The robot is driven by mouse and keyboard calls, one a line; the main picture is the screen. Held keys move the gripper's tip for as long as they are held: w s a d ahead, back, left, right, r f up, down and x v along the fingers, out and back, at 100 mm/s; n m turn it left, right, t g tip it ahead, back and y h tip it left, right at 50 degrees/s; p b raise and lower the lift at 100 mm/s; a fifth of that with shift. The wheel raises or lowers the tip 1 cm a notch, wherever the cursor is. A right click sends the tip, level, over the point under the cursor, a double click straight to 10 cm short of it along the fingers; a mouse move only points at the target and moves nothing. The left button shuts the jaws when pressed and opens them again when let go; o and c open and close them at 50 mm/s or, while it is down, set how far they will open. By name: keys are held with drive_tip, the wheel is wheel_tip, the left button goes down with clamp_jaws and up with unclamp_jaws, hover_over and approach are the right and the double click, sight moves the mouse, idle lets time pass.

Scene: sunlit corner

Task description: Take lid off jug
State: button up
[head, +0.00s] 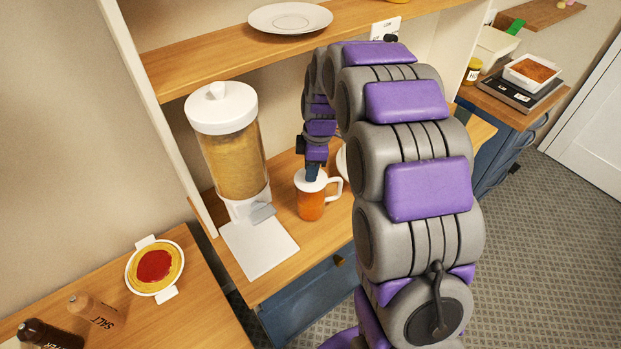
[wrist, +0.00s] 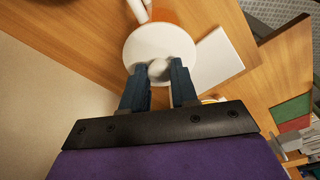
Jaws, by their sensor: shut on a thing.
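The jug (head: 310,204) has an orange body and a white handle on its right, and stands upright on the wooden counter. Its round white lid (wrist: 160,50) has a knob (wrist: 162,69) and still covers the jug's top in the head view. My gripper (head: 312,172) reaches down onto the lid from above. In the wrist view my gripper (wrist: 160,74) has its two blue fingers shut on the lid's knob. In the wrist view the lid hides most of the jug, with the handle (wrist: 138,9) and a bit of orange showing at the top.
A cereal dispenser (head: 236,160) with a white base stands left of the jug. A shelf (head: 200,68) with a white plate (head: 290,17) runs above. A pale round thing, partly hidden by my arm, is right of the jug. A lower table (head: 205,315) is at front left.

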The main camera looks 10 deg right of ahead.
clamp_jaws()
drive_tip(key=shift+r, duration=0.1)
